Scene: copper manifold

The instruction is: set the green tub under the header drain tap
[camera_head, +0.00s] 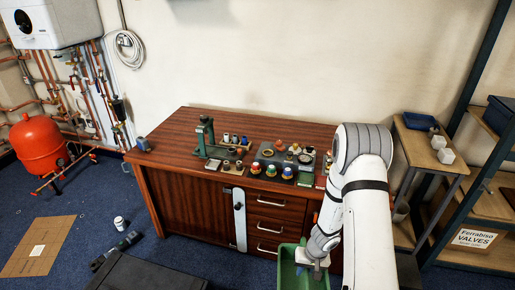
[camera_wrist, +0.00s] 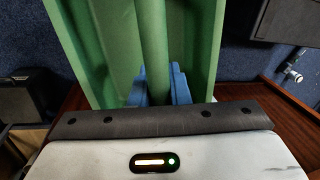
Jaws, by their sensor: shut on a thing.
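The green tub (camera_head: 287,272) hangs in front of the bench's drawers, near the bottom edge of the head view. My gripper (camera_head: 308,256) is at its right side. In the wrist view the tub (camera_wrist: 95,40) fills the upper middle, and the blue fingers of my gripper (camera_wrist: 158,88) are shut on its central green bar. The tub's far end is cut off. Copper pipework (camera_head: 88,85) runs along the wall at the far left, below a white boiler. I cannot pick out the header drain tap there.
A wooden bench (camera_head: 165,125) carrying valves and tools stands behind the tub. A red tank (camera_head: 40,147) stands by the pipes. A cardboard sheet (camera_head: 40,245), a white bottle (camera_head: 120,223), a drill (camera_head: 118,248) and a dark case (camera_head: 145,275) lie on the blue floor. Shelves stand at right.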

